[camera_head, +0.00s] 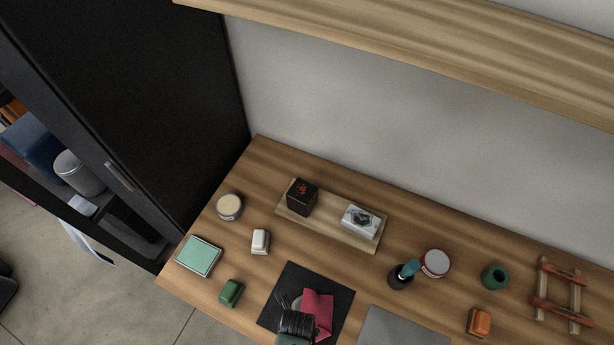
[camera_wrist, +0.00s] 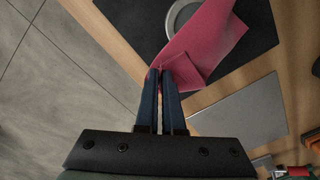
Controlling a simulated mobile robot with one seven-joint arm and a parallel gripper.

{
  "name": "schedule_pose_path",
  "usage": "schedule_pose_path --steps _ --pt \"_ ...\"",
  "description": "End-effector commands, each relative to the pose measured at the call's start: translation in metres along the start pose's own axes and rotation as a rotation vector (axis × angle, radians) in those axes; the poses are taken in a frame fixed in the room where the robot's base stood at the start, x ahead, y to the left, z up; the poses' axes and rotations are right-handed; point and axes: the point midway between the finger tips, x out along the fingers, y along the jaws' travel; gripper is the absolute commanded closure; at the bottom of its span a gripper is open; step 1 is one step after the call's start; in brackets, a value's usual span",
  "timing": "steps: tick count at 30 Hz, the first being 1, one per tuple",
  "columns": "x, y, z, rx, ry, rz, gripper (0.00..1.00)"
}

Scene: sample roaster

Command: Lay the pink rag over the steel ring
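The pink rag (camera_wrist: 208,45) hangs from the tips of my gripper (camera_wrist: 161,75), whose two blue fingers are close together on its edge. The rag spreads up and to the right, folded near the fingertips. The steel ring (camera_wrist: 172,18) is on the black mat (camera_wrist: 258,42), and the rag covers its right part in the wrist view. Whether rag and ring touch I cannot tell. In the head view the rag (camera_head: 319,309) shows over the mat (camera_head: 290,275), beside my dark wrist, which hides most of the ring.
A grey plate (camera_head: 400,330) lies right of the mat. A green box (camera_head: 231,292) and a white item (camera_head: 260,240) stand to its left. Behind is a wooden tray (camera_head: 330,225) with a black box (camera_head: 301,196). A dark bottle (camera_head: 400,278) stands to the right.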

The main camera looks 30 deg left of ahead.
Motion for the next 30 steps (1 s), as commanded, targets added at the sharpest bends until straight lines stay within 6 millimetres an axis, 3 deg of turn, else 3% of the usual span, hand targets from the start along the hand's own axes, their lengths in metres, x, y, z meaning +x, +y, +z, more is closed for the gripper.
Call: schedule_pose_path --steps 13,15,23,30 --pt "0.0069 0.0053 -0.0070 0.000 0.000 0.000 1.00" --pt "0.0069 0.0052 -0.0069 0.000 0.000 0.000 0.84" --pt "0.0069 0.0051 -0.0068 0.000 0.000 0.000 0.38" --pt "0.0069 0.0050 -0.0068 0.000 0.000 0.000 0.38"
